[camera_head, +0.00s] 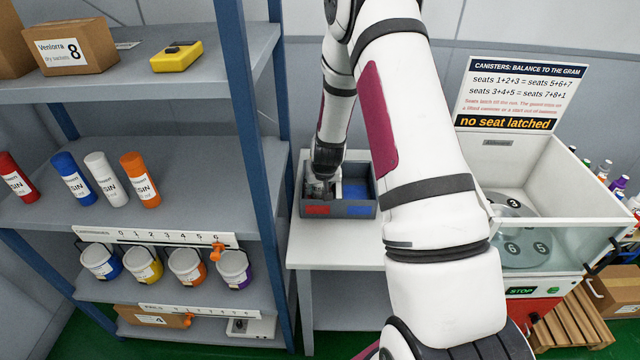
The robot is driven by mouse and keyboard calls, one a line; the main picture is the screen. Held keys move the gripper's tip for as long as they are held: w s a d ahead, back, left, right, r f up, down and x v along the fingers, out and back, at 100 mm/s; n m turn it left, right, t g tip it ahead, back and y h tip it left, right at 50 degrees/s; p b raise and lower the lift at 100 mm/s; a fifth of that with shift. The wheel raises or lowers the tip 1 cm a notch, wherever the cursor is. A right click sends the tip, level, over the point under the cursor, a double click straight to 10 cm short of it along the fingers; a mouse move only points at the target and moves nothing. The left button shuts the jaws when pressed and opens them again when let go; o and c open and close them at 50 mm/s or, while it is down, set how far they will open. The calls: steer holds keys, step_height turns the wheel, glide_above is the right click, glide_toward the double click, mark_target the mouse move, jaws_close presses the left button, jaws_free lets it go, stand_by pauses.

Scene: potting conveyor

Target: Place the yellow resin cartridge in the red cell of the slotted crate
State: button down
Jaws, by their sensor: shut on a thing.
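The slotted crate (338,211) is a grey box on the small white table, with a red label (317,210) at its front left and a blue cell (356,190) on the right. My gripper (320,190) points down into the left, red-marked cell. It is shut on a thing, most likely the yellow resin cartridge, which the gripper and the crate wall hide. No yellow cartridge shows on the shelf. I cannot tell whether the held thing touches the cell floor.
The rack's blue post (262,190) stands close left of the crate. A canister machine (545,190) stands at right. The white table (335,255) is clear before the crate.

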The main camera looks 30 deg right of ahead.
steer(key=shift+f, duration=0.1)
steer(key=c, duration=1.2)
jaws_free()
steer(key=shift+f, duration=0.1)
